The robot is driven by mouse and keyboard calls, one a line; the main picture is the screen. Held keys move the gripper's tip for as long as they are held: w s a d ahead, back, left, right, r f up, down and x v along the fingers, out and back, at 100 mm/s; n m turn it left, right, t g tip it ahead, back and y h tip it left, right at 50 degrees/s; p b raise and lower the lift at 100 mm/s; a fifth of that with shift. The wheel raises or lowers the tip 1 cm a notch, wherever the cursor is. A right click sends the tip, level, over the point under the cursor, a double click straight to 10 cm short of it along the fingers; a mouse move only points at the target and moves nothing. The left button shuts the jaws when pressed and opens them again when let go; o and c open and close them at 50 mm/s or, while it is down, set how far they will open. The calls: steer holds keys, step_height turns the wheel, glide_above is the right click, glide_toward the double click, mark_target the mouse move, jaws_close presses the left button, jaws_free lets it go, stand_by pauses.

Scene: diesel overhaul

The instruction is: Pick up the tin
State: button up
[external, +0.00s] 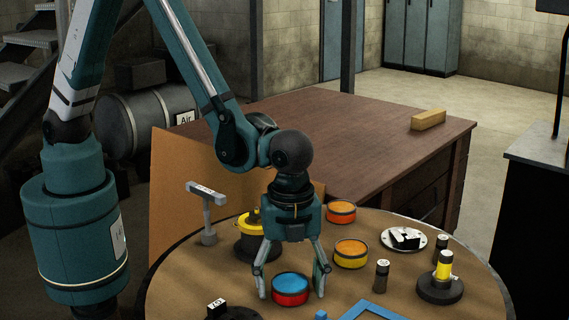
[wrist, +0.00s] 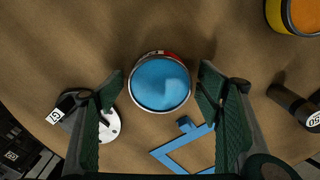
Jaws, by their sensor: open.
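A short round red tin with a blue top (external: 290,288) stands upright on the round brown table. In the wrist view the tin (wrist: 160,82) shows from above, with its blue top in a pale rim. My gripper (external: 291,296) is open and points down over it, one finger on each side. In the wrist view my gripper (wrist: 161,72) has visible gaps between both fingertips and the tin. Two other tins stand farther back: a yellow one with an orange top (external: 350,253) and a red one with an orange top (external: 341,212).
A blue square frame (external: 372,311) and a small blue block (external: 321,315) lie close by.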

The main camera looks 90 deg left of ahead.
mark_target(290, 277)
stand_by(0.5)
steer(key=c, duration=1.2)
steer(key=shift+o, duration=0.2)
steer(key=shift+r, duration=0.15)
step_height(290, 277, up, 10)
steer(key=p, duration=0.2)
steer(key=shift+p, duration=0.3)
